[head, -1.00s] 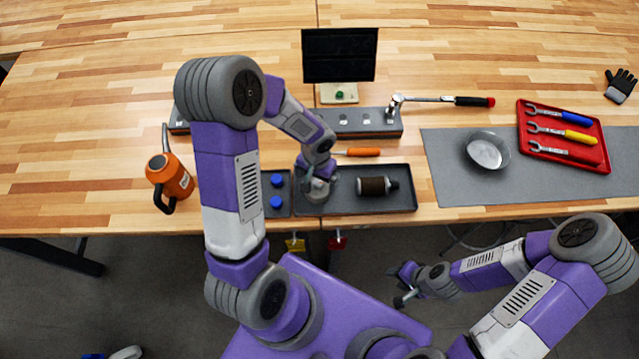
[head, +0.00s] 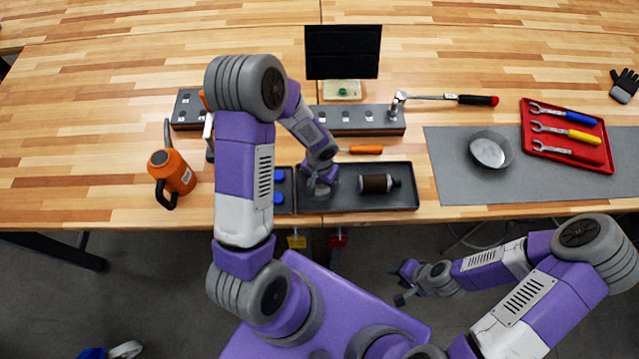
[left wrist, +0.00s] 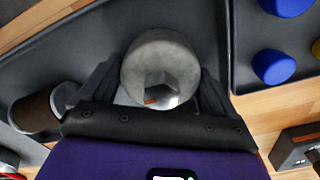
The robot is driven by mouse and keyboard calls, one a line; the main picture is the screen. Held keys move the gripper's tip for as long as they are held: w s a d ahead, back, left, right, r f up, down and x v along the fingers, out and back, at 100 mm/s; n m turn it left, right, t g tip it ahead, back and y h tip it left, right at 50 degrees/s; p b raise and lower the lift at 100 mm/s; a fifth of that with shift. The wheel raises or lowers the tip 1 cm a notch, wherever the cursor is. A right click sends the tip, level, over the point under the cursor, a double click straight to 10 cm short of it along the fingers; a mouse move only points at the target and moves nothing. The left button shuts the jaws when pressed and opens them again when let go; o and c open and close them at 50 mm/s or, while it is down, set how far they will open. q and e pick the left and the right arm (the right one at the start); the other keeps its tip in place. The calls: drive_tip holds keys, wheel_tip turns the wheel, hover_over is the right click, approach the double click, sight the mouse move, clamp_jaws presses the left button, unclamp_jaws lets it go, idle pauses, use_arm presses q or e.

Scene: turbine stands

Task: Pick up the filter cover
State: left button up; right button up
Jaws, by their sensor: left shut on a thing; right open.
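The filter cover (left wrist: 160,68) is a grey metal cup shape with an open round end. In the left wrist view it sits between the two fingers of my left gripper (left wrist: 150,88), which is shut on it. In the head view my left gripper (head: 318,188) is low over the left part of the dark tray (head: 340,206), and the cover (head: 327,187) is mostly hidden by it. I cannot tell whether the cover touches the tray. My right gripper (head: 402,286) is open and empty, in front of the table edge.
A brown and black filter (head: 376,184) lies in the tray's right part. Blue caps (head: 279,186) sit in a smaller tray to the left. An orange-handled tool (head: 365,149) lies behind. An orange jug (head: 172,176) stands left; a metal bowl (head: 490,150) is on the grey mat.

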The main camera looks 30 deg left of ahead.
use_arm(q)
drive_tip(key=shift+c, duration=0.4)
drive_tip(key=shift+r, duration=0.35)
wheel_tip(320, 180, up, 9)
drive_tip(key=shift+r+p, duration=0.2)
drive_tip(key=shift+p, duration=0.3)
